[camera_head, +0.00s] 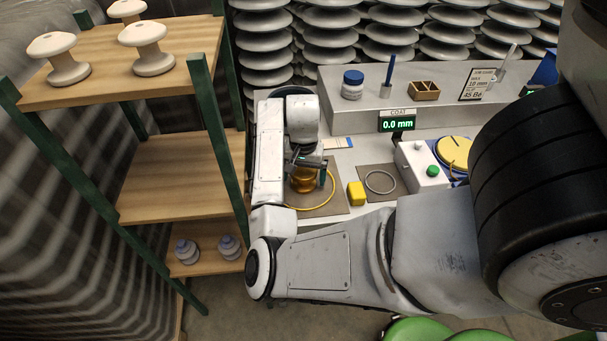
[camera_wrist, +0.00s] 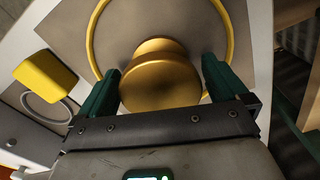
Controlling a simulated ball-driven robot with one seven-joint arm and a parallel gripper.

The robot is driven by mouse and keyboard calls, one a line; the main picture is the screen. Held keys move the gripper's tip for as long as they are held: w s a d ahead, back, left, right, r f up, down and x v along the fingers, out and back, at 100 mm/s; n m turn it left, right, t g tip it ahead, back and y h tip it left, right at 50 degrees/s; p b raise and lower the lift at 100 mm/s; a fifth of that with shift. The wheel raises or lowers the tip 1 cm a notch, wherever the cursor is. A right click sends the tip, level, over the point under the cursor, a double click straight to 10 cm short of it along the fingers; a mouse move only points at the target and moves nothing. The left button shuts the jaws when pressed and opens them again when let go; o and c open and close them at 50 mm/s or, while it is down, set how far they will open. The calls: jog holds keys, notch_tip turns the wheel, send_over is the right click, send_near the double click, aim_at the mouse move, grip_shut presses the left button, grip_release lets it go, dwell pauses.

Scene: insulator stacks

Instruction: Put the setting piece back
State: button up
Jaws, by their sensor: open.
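The setting piece appears to be the gold, spool-shaped piece (camera_head: 304,183), which stands inside a yellow ring (camera_head: 332,192) on a brown-grey mat (camera_head: 338,205). In the wrist view the gold piece (camera_wrist: 160,78) shows its rounded top inside the same yellow ring (camera_wrist: 92,42). My gripper (camera_head: 308,172) is over the piece, with its dark green fingers open, one on each side. The wrist view shows small gaps between the fingers and the piece. The piece's lower part is partly hidden by my gripper in the head view.
A yellow block (camera_head: 356,193) stands right of the mat, beside a second mat with a grey ring (camera_head: 380,182). A white box with a green button (camera_head: 432,171) is farther right. A display (camera_head: 397,125) reads 0.0 mm. A shelf rack (camera_head: 165,185) with insulators stands left.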

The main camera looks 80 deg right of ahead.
aim_at(304, 170)
notch_tip(304, 170, up, 12)
jog(key=p, duration=0.1)
jog(key=shift+p, duration=0.35)
jog(key=shift+s+d+f+n+g+h, duration=0.1)
jog(key=shift+s+d+n+g+h, duration=0.3)
jog(key=shift+n+h, duration=0.45)
jog(key=shift+a+f+n+h, duration=0.1)
jog(key=shift+f+n+h, duration=0.05)
jog(key=shift+n+h, duration=0.45)
jog(key=a+f+n, duration=0.2)
jog(key=a, duration=0.1)
jog(key=a+f+n+t, duration=0.1)
jog(key=a+f+n, duration=0.1)
jog(key=a+n, duration=0.1)
jog(key=w+a+f+n+h, duration=0.1)
jog(key=a+f+n, duration=0.1)
jog(key=a, duration=0.3)
jog(key=shift+w+a+f+n+t, duration=0.1)
jog(key=shift+f+n+t, duration=0.25)
jog(key=shift+n, duration=0.3)
jog(key=s+a+f+n+y, duration=0.2)
jog(key=s+a+f, duration=0.1)
jog(key=a, duration=0.6)
jog(key=s+a+f+n+y, duration=0.1)
jog(key=s+a+f+n, duration=0.2)
jog(key=a, duration=0.6)
jog(key=shift+s+f+n+y, duration=0.3)
jog(key=shift+f+y, duration=0.05)
jog(key=shift+f, duration=0.05)
